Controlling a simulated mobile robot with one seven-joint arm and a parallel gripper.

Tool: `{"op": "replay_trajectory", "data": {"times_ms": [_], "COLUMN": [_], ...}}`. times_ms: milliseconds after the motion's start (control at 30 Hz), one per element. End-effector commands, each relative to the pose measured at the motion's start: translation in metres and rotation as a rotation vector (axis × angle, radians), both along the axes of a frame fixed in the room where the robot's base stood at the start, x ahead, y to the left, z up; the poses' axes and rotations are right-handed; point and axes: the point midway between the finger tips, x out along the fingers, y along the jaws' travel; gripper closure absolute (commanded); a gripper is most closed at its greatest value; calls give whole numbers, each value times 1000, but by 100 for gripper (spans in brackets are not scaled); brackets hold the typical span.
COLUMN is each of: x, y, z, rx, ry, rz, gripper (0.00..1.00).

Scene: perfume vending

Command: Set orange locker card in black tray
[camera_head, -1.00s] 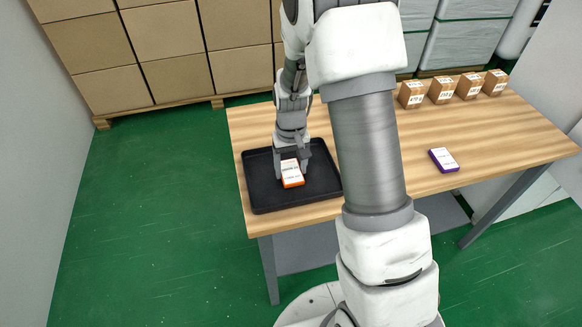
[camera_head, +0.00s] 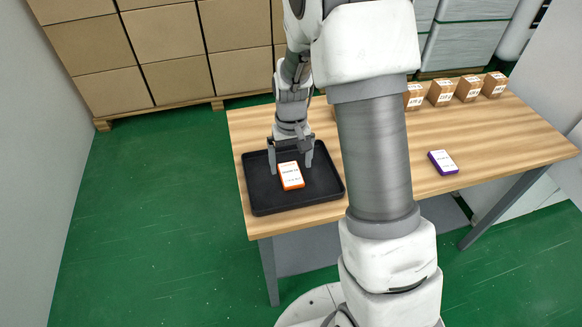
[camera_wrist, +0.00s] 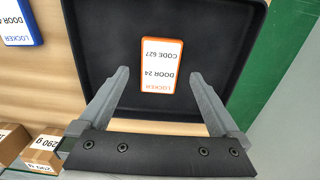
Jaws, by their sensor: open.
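The orange locker card (camera_head: 291,175) lies flat in the black tray (camera_head: 262,200), near its middle. In the wrist view the orange-edged card (camera_wrist: 158,65) shows its printed white face, and the black tray (camera_wrist: 95,40) surrounds it. My gripper (camera_head: 291,164) is open and empty just above the tray. In the wrist view its two fingers (camera_wrist: 158,80) are spread wide, one on each side of the card's near end, with clear gaps to the card.
A purple-edged card (camera_head: 443,162) lies on the wooden table (camera_head: 500,135) to the right. Several small labelled boxes (camera_head: 468,88) stand along the back edge. A blue-edged card (camera_wrist: 20,20) lies outside the tray in the wrist view.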

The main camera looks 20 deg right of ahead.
Motion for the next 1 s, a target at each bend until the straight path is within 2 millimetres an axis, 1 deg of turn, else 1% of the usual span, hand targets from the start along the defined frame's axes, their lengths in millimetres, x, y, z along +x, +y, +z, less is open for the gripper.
{"op": "replay_trajectory", "data": {"times_ms": [33, 100, 300, 400, 567, 633, 767, 900, 1000], "x": [1, 1, 1, 1, -2, -6, -24, -54, -78], "y": [0, 0, 0, 0, 0, 0, 1, 1, 1], "z": [16, 32, 70, 82, 95, 107, 140, 180, 203], "rx": [0, 0, 0, 0, 2, 5, 15, 24, 27], "ry": [-6, -6, -4, -3, -8, -25, -80, -153, -205], "rz": [0, 0, 0, 0, 0, -1, -2, -3, -2], "gripper": [1, 1, 1, 1, 1, 1, 1, 1, 1]}}
